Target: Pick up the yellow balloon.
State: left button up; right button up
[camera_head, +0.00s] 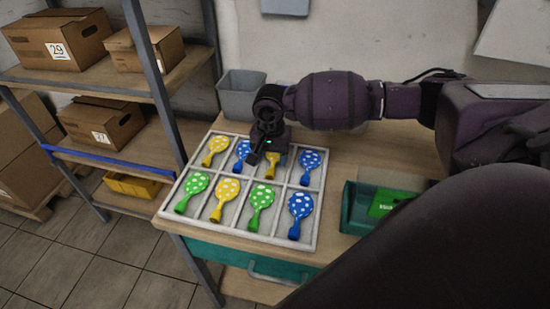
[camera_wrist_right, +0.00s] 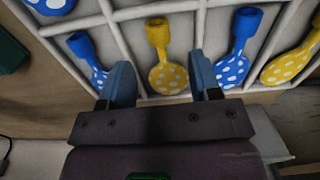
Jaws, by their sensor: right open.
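Yellow balloons with white dots lie in a white divided tray (camera_head: 317,224) on the table. One yellow balloon (camera_head: 272,158) is in the back row, partly hidden by my right gripper (camera_head: 263,156). In the right wrist view this yellow balloon (camera_wrist_right: 167,77) lies between the two spread fingers of my right gripper (camera_wrist_right: 160,75), neck pointing up in the picture. I cannot tell whether the fingers touch it. Other yellow balloons lie at the back left (camera_head: 215,150) and in the front row (camera_head: 223,197). My left gripper is not in view.
Blue balloons (camera_head: 309,163) lie on either side of the yellow one under my gripper. Green (camera_head: 259,204) and blue ones share the front row. A green box (camera_head: 362,207) stands right of the tray, a grey bin (camera_head: 240,92) behind it. Shelves with cartons (camera_head: 58,38) are left.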

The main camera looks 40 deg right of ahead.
aim_at(271, 169)
notch_tip(271, 169, down, 5)
jog(key=shift+s+a+r, duration=0.1)
jog(key=c, duration=0.8)
